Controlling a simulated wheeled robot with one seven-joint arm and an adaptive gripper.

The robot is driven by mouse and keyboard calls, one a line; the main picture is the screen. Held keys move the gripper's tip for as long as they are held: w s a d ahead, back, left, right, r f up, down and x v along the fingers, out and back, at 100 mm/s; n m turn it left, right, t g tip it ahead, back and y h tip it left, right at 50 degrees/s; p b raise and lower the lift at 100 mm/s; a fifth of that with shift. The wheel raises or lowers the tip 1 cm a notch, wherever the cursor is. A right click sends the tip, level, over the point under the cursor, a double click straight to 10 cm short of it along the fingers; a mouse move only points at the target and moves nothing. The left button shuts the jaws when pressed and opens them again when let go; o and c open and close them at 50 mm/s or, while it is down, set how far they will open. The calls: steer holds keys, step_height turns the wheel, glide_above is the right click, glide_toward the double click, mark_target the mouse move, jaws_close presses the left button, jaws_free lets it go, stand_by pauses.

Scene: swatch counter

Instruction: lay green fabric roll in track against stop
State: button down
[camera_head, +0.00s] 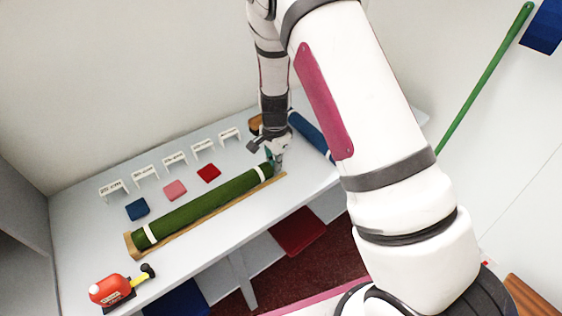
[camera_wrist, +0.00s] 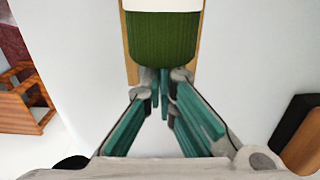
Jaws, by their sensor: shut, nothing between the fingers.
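The green fabric roll (camera_head: 205,205) with white bands lies lengthwise in the wooden track (camera_head: 222,211) on the counter. Its left end is at or very near the raised wooden stop (camera_head: 129,247); I cannot tell whether they touch. My gripper (camera_head: 277,168) is shut and empty at the roll's right end, low over the track. In the wrist view my gripper (camera_wrist: 162,78) points at the end of the green roll (camera_wrist: 163,40), with fingertips right beside or touching it. The track (camera_wrist: 131,62) shows along both sides of the roll there.
A blue roll (camera_head: 311,134) lies behind my arm at the right. Fabric swatches (camera_head: 174,190) and small white labelled stands (camera_head: 174,159) line the back.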

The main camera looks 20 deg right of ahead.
steer(key=shift+a, duration=0.1)
steer(key=d, duration=0.1)
steer(key=w+d, duration=0.1)
steer(key=d, duration=0.1)
steer(key=d+b, duration=0.1)
steer(key=shift+w+d, duration=0.15)
steer(key=shift+w, duration=0.1)
step_height(320, 180, up, 10)
steer(key=shift+s+b, duration=0.2)
steer(key=shift+b, duration=0.15)
step_height(320, 180, up, 8)
steer(key=r+n+t, duration=0.1)
steer(key=n, duration=0.2)
glide_above(287, 164)
steer(key=s+a, duration=0.1)
steer(key=s, duration=0.3)
steer(key=s+r+n+t+y, duration=0.1)
steer(key=s+r+n, duration=0.3)
steer(key=s+r, duration=0.45)
steer(key=s+r+n+t+h, duration=0.1)
steer(key=s+r+n+t, duration=0.2)
steer(key=s, duration=1.2)
step_height(287, 164, up, 3)
steer(key=n, duration=0.4)
steer(key=shift+s+r, duration=0.15)
